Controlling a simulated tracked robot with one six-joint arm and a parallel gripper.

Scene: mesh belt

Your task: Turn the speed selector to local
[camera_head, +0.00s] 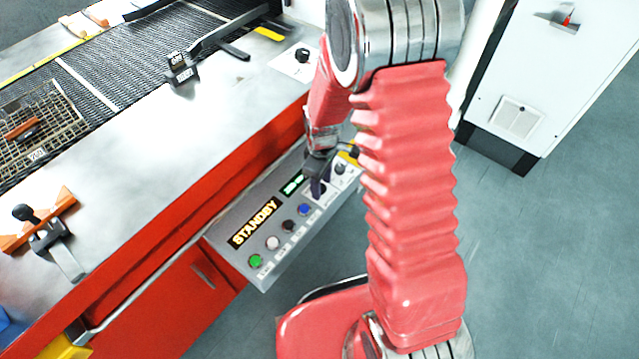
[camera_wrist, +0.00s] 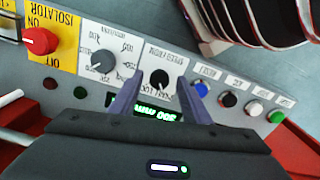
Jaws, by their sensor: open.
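The control panel (camera_head: 218,236) is a grey sloped box on the front of the red machine. In the wrist view, the speed selector (camera_wrist: 159,78) is a small black knob on a white label plate, its lettering upside down and mostly too blurred to read. My gripper (camera_wrist: 158,82) is open, with one finger on each side of this knob. I cannot tell whether the fingers touch it, nor which position it points to. In the head view my gripper (camera_head: 318,186) is over the panel's right part and hides most of the selector.
A grey rotary knob (camera_wrist: 103,62) and a red isolator knob (camera_wrist: 40,41) on yellow stand left of the selector in the wrist view. Blue (camera_wrist: 201,89), black, white and green buttons line its right. The display (camera_head: 254,222) reads STANDBY. The mesh belt (camera_head: 120,75) lies behind.

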